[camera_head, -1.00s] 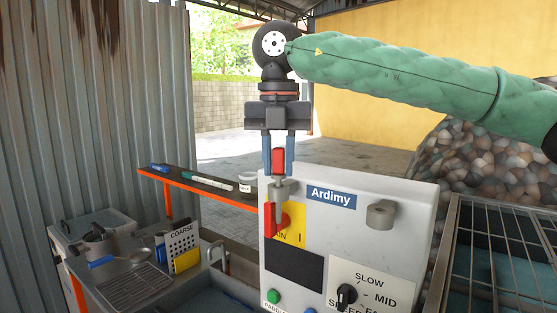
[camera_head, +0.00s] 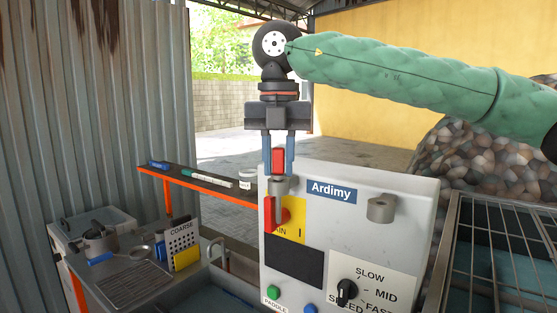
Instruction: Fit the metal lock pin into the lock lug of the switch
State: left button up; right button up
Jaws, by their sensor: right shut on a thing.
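My right gripper (camera_head: 278,160) points down over the upper left of the white control box. It is shut on the red head of the metal lock pin (camera_head: 278,161). The pin's shank (camera_head: 279,211) hangs downward in front of the switch, at a grey lug (camera_head: 281,185). I cannot tell exactly how deep the shank sits in the lug. The red switch handle (camera_head: 270,214) stands upright on a yellow plate (camera_head: 295,235), just behind and beside the shank. My left gripper is not in view.
A metal rack (camera_head: 505,250) stands at right. An orange-edged shelf (camera_head: 200,185) and a cluttered bench are at left.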

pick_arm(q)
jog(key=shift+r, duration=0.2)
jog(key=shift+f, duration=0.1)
pick_arm(e)
jog(key=o, duration=1.1)
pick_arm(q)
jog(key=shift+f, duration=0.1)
pick_arm(e)
jog(key=shift+r, duration=0.3)
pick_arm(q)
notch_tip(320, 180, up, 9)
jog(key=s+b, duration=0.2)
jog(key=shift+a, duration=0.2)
pick_arm(e)
notch_tip(320, 180, up, 7)
jog(key=shift+r, duration=0.1)
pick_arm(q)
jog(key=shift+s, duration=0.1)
